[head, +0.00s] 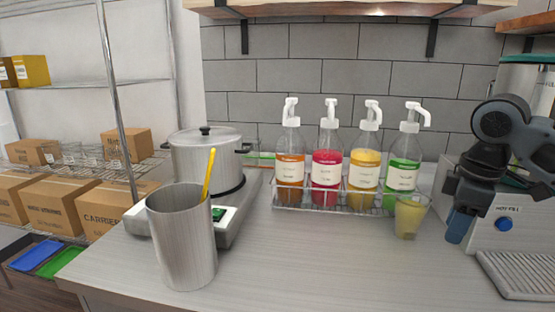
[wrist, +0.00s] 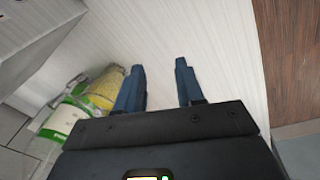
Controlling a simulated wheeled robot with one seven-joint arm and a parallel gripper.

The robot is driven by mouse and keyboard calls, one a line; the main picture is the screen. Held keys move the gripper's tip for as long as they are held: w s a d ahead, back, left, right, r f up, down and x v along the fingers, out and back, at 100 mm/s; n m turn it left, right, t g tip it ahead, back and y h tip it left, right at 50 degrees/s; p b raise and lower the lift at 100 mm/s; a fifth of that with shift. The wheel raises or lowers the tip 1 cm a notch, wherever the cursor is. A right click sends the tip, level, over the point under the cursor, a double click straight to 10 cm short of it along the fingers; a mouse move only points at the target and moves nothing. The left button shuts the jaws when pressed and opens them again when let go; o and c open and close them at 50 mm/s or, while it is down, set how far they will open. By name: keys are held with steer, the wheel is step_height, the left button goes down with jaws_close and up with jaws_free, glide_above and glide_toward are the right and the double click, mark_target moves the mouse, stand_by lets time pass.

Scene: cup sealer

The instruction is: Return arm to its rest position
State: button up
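My gripper (head: 458,226) hangs at the right of the head view, pointing down over the counter, in front of the white machine. In the wrist view my gripper (wrist: 160,66) has its two blue fingers apart, with only bare counter between them. A clear cup of yellow-green drink (head: 410,217) stands upright on the counter just left of my gripper. In the wrist view the cup (wrist: 102,86) shows beside the left finger, outside the grip. My arm (head: 505,125) is bent at the right edge; the rest of it is out of view.
A wire rack with several pump bottles, one of them green (head: 402,174), stands behind the cup. The machine (head: 485,205) with a drip tray (head: 520,274) is at the right. A metal canister (head: 182,240) and a pot (head: 205,160) are at the left. The counter's front middle is clear.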

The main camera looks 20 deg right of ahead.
steer(key=w+a+f+m+t+y, duration=0.1)
steer(key=w+a+t+y, duration=0.3)
steer(key=a, duration=0.8)
steer(key=w+a+f+t+y, duration=0.1)
steer(key=w+a+t+y, duration=0.3)
steer(key=a, duration=0.7)
steer(key=s+a+f+m+t, duration=0.2)
steer(key=a+f+m+t, duration=0.15)
steer(key=a+m, duration=0.45)
steer(key=s+a+f+m+t+h, duration=0.1)
steer(key=s+f+m+h, duration=0.3)
steer(key=s, duration=0.6)
steer(key=s+f+n+t+h, duration=0.1)
steer(key=s+f+h, duration=0.3)
steer(key=s, duration=0.6)
steer(key=s+d+r+n, duration=0.1)
steer(key=s+d+n, duration=0.1)
steer(key=s, duration=0.8)
steer(key=s+d+r+n, duration=0.1)
steer(key=s+d, duration=0.3)
steer(key=s, duration=0.6)
steer(key=shift+s+d+n, duration=0.2)
steer(key=shift+d+n, duration=0.15)
steer(key=shift+n, duration=0.35)
